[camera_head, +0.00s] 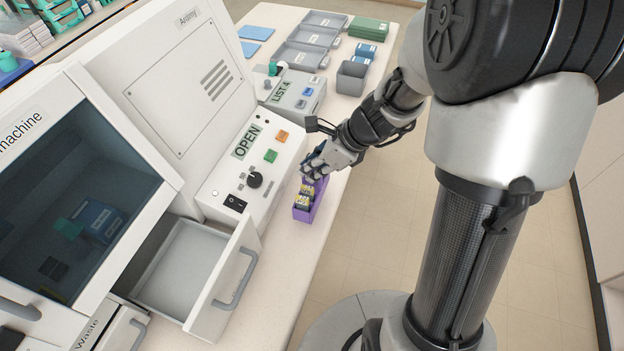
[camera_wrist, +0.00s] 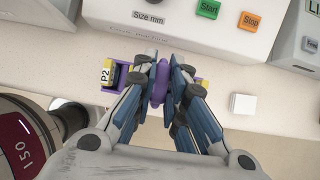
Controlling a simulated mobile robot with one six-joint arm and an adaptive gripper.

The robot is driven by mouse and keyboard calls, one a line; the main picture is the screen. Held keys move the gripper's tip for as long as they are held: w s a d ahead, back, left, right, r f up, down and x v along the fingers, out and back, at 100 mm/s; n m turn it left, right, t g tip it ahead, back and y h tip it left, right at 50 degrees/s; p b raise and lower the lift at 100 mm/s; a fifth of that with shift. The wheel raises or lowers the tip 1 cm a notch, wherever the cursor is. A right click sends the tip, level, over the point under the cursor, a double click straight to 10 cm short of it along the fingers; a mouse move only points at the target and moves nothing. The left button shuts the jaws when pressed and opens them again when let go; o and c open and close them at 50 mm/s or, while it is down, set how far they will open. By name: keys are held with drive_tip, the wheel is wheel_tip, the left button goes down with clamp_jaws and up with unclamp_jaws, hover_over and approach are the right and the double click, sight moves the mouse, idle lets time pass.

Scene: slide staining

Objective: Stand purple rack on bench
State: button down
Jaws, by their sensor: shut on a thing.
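The purple rack (camera_head: 301,214) is in the head view at the right edge of the bench, in front of the machine's control panel. It holds slides with yellowish labels. My gripper (camera_head: 328,158) is above its far end. In the wrist view my gripper (camera_wrist: 166,85) is shut on the purple handle of the purple rack (camera_wrist: 124,78). A slide end marked P2 shows at the rack's left end. The fingers hide much of the rack. I cannot tell whether its base touches the bench (camera_head: 275,285).
The staining machine (camera_head: 190,75) stands left of the rack, with an open drawer (camera_head: 185,262) in front. A control box (camera_head: 295,92), grey trays (camera_head: 302,57) and a grey bin (camera_head: 352,78) are farther back. A small white block (camera_wrist: 242,104) lies right of the gripper.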

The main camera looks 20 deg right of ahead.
sight(305, 183)
wheel_tip(305, 183, down, 4)
drive_tip(key=shift+r+b, duration=0.1)
drive_tip(key=shift+b, duration=0.6)
drive_tip(key=shift+r, duration=0.1)
drive_tip(key=c, duration=2.1)
unclamp_jaws()
drive_tip(key=shift+f, duration=0.25)
drive_tip(key=o, duration=0.5)
drive_tip(key=shift+r, duration=0.1)
drive_tip(key=shift+c, duration=0.2)
